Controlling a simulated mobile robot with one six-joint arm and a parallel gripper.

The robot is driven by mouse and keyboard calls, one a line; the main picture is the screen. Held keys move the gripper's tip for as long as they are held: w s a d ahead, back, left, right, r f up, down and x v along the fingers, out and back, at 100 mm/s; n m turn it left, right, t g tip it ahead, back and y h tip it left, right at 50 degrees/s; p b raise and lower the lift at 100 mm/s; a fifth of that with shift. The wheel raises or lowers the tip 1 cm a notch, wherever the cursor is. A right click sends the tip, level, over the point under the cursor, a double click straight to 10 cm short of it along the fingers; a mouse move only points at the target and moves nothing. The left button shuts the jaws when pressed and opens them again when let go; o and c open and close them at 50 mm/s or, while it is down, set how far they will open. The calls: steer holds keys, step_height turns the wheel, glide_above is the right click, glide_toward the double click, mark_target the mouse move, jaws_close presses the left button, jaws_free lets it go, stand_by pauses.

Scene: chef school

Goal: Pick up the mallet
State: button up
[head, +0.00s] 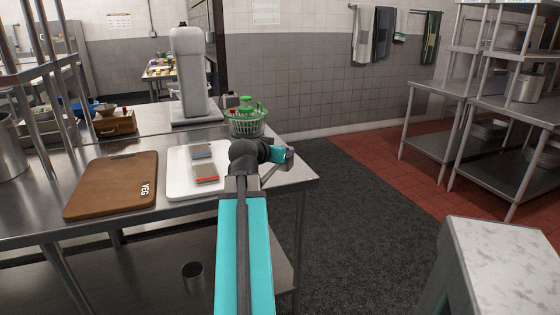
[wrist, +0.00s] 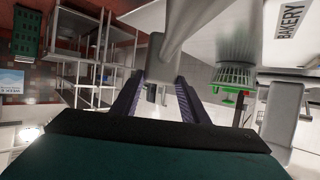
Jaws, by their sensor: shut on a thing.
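The mallet (wrist: 182,32) is a pale grey metal shape in the wrist view. It runs from the top edge down between the two dark fingers of my gripper (wrist: 160,82). The fingers stand on either side of its lower end, and my gripper is shut on it. In the head view my gripper (head: 288,156) is at the right end of the steel table, above and beside its edge. A thin grey part of the mallet (head: 268,173) shows below it. My arm hides much of the mallet there, so its head is hard to make out.
The steel table (head: 110,232) holds a brown VEG board (head: 110,185), a white board (head: 180,182) with two small blocks, a green basket (head: 246,123) and a grey mixer (head: 194,75). A marble-topped stand (head: 505,255) is at lower right. Steel shelves (head: 450,90) stand farther right. Dark floor between is clear.

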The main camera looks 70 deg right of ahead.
mark_target(271, 172)
steer(key=shift+s+a+f+b, duration=0.15)
steer(key=shift+a+b, duration=0.25)
steer(key=shift+b, duration=0.9)
steer(key=shift+s+a+r, duration=0.15)
steer(key=shift+s+a, duration=0.2)
steer(key=shift+a, duration=0.25)
steer(key=shift+s+a+r, duration=0.15)
steer(key=shift+s+a, duration=0.15)
steer(key=shift+a, duration=0.25)
steer(key=shift+r+p, duration=0.1)
steer(key=shift+p, duration=0.2)
